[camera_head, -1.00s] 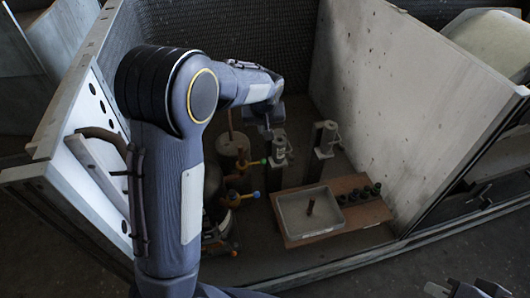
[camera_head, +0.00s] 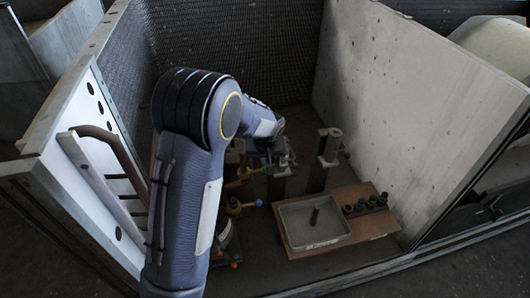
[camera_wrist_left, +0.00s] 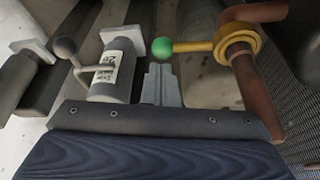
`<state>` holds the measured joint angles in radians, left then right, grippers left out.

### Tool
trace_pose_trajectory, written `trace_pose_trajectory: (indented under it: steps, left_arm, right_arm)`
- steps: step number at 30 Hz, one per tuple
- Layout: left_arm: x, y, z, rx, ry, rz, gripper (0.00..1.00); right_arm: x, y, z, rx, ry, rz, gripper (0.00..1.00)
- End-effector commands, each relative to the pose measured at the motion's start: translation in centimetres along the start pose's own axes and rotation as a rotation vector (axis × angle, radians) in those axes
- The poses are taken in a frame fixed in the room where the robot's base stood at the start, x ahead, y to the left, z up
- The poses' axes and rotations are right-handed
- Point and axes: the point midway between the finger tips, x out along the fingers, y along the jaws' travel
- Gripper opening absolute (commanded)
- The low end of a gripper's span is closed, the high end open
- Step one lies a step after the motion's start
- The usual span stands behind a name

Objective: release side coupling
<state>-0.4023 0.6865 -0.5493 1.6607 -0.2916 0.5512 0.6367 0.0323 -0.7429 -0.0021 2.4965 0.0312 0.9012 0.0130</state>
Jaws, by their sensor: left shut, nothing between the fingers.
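A pale cylindrical coupling (camera_wrist_left: 112,77) with a printed label stands left of my left gripper in the left wrist view. Its side lever ends in a dark ball (camera_wrist_left: 65,47). My left gripper (camera_wrist_left: 160,75) is shut and empty, between this coupling and a green ball (camera_wrist_left: 162,48) on a yellow valve handle (camera_wrist_left: 192,46). I cannot tell whether the fingertips touch either. In the head view, my left gripper (camera_head: 280,163) is small and dark in front of the posts, and the near coupling is mostly hidden. Another post-mounted coupling (camera_head: 330,143) stands to its right. My right gripper is out of view.
A pale wall (camera_head: 400,110) bounds the right side. A brown pipe (camera_wrist_left: 260,95) stands right of the gripper.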

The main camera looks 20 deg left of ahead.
Motion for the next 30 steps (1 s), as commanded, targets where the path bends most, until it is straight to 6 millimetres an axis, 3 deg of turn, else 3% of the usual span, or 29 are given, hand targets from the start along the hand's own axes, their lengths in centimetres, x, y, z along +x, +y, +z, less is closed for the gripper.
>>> trace_pose_trajectory:
  steps: [30]
  left_arm:
    - [-0.34, 0.29, 0.88, 0.001, 0.001, 0.001, 0.00]
  right_arm:
    - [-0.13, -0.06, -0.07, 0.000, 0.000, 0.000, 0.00]
